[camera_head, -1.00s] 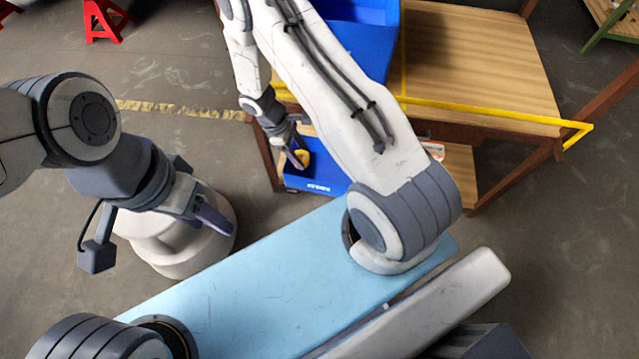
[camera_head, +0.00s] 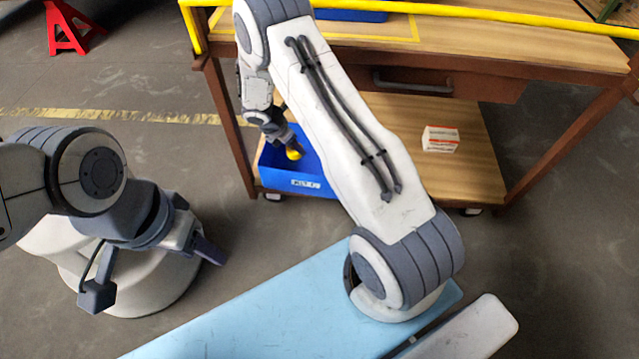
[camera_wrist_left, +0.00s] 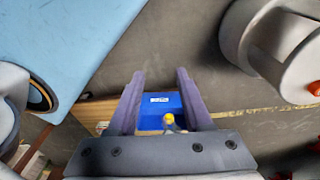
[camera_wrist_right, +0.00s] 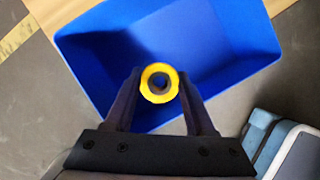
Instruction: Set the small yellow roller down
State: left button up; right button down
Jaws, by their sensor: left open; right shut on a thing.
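The small yellow roller (camera_head: 293,153) is between the fingers of my right gripper (camera_head: 290,146), over the blue bin (camera_head: 312,184) on the cart's lower shelf. In the right wrist view the roller (camera_wrist_right: 159,84) shows end-on as a yellow ring, with both fingertips of the right gripper (camera_wrist_right: 159,90) against its sides. The bin (camera_wrist_right: 215,50) lies beneath it and looks empty where visible. My left gripper (camera_head: 207,249) is open and empty, away from the cart at the left. In the left wrist view its fingers stand apart, with the bin (camera_wrist_left: 159,105) far beyond.
The wooden cart (camera_head: 460,170) has a top with a yellow rail (camera_head: 470,11), a drawer and dark posts. A small white-and-orange box (camera_head: 440,139) sits on its lower shelf, right of the bin. A red stand (camera_head: 66,26) is at the back left. Floor left of the cart is clear.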

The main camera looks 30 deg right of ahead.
jog(key=shift+n, duration=0.4)
jog(key=w+f+b, duration=0.1)
jog(key=f+b, duration=0.1)
jog(key=f, duration=0.2)
jog(key=w+f+b, duration=0.2)
jog(key=f+b, duration=0.1)
jog(key=f, duration=0.1)
jog(key=w+f+b, duration=0.1)
jog(key=f+b, duration=0.2)
jog(key=f, duration=0.1)
jog(key=shift+w+a, duration=0.35)
jog(key=shift+a, duration=0.05)
pick_arm(q)
notch_tip(320, 180, down, 10)
jog(key=s, duration=0.1)
jog(key=shift+r+n+g, duration=0.2)
jog(key=shift+n+g, duration=0.1)
pick_arm(e)
jog(key=shift+r, duration=0.15)
jog(key=shift+c, duration=1.2)
grip_release()
